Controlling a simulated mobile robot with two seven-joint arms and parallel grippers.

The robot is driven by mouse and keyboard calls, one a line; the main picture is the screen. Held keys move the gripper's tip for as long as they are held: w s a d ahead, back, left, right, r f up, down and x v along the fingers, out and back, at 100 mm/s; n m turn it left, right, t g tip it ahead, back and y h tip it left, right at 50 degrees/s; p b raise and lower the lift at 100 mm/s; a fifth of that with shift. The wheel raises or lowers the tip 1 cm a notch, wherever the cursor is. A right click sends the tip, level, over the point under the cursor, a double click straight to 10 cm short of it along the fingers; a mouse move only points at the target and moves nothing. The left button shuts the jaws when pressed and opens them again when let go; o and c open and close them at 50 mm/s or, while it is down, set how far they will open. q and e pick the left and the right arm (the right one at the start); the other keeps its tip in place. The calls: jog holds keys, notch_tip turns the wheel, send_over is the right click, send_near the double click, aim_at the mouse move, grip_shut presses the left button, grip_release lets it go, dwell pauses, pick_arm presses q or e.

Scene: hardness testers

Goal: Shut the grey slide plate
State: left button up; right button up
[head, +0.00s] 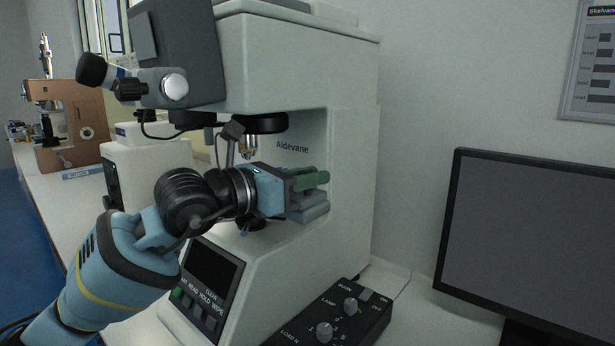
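My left gripper (308,193) is in the open gap of the white hardness tester (345,190), below its turret and lens (247,142). Its blue body and dark front point right, with green and blue-grey parts at the tip. I cannot tell whether its fingers are open or shut, or whether they touch anything. I cannot make out the grey slide plate for certain; my gripper and wrist cover much of the stage area. A dark piece of the stage (251,223) shows just under the gripper. My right gripper is not in view.
A black control box with knobs (330,318) stands at the tester's front right. A dark monitor (530,240) is at the right. A key panel (208,285) is on the tester's sloped front. A brown tester (70,120) stands at the far left.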

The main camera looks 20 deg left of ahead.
pick_arm(q)
grip_shut()
jog(key=shift+w+a, duration=0.25)
jog(key=shift+a, duration=0.35)
jog(key=shift+w+a, duration=0.2)
jog(key=shift+a, duration=0.4)
jog(key=shift+o, duration=0.3)
grip_release()
jog(key=o, duration=0.4)
jog(key=shift+a, duration=0.15)
jog(key=shift+s, duration=0.2)
jog(key=b+v, duration=0.1)
jog(key=v, duration=0.6)
jog(key=shift+s, duration=0.2)
